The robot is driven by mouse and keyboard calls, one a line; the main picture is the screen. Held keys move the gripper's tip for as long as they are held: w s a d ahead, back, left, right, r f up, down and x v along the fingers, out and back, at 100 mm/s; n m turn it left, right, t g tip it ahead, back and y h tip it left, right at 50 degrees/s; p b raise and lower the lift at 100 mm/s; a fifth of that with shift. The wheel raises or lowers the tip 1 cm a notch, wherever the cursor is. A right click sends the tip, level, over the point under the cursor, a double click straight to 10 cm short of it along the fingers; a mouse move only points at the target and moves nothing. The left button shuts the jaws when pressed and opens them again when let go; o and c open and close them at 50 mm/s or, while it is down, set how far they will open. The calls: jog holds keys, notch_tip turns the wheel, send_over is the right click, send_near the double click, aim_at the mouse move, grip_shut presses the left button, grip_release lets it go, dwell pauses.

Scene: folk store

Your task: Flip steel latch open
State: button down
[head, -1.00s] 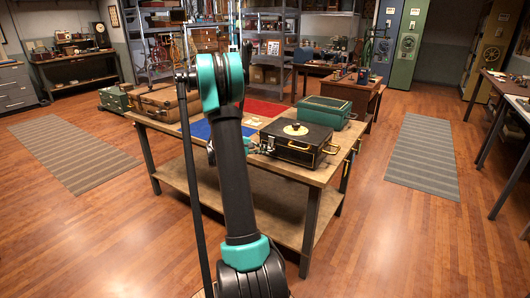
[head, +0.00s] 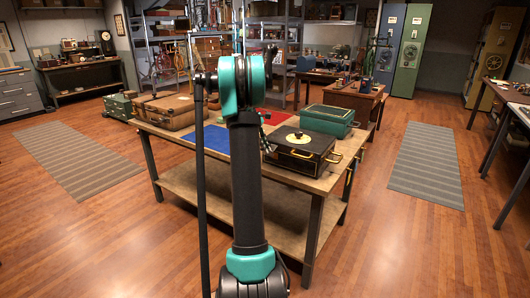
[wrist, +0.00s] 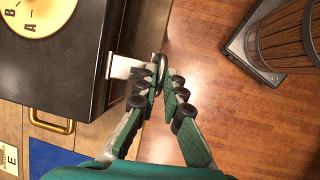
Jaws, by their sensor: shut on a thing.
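A black case (head: 303,160) with brass trim stands on the near right part of the wooden table. A round cream disc (head: 298,138) lies on its top; in the wrist view the disc (wrist: 35,14) carries letters. The steel latch (wrist: 124,67) sticks out from the side of the case (wrist: 75,80) as a pale plate with a ringed end. My gripper (wrist: 167,82) is shut on the ringed end, beside the case. The exact contact at the fingertips is partly hidden. In the head view my arm hides most of my gripper.
A green case (head: 326,120) stands behind the black one, and brown suitcases (head: 170,110) lie at the table's left. Blue and red mats lie between.

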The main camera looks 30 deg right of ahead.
jog(key=shift+w+d+r+n+g+y, duration=0.15)
jog(key=shift+d+r+g+y, duration=0.15)
jog(key=shift+r+y, duration=0.35)
jog(key=shift+w+d+r+n+g+y, duration=0.1)
jog(key=shift+d+r+n+g+y, duration=0.2)
jog(key=shift+y, duration=0.55)
jog(key=shift+a, duration=0.1)
jog(key=c, duration=1.6)
grip_release()
jog(key=shift+c, duration=0.2)
jog(key=shift+r, duration=0.1)
jog(key=v, duration=1.1)
jog(key=shift+w+r, duration=0.25)
jog(key=shift+r, duration=0.1)
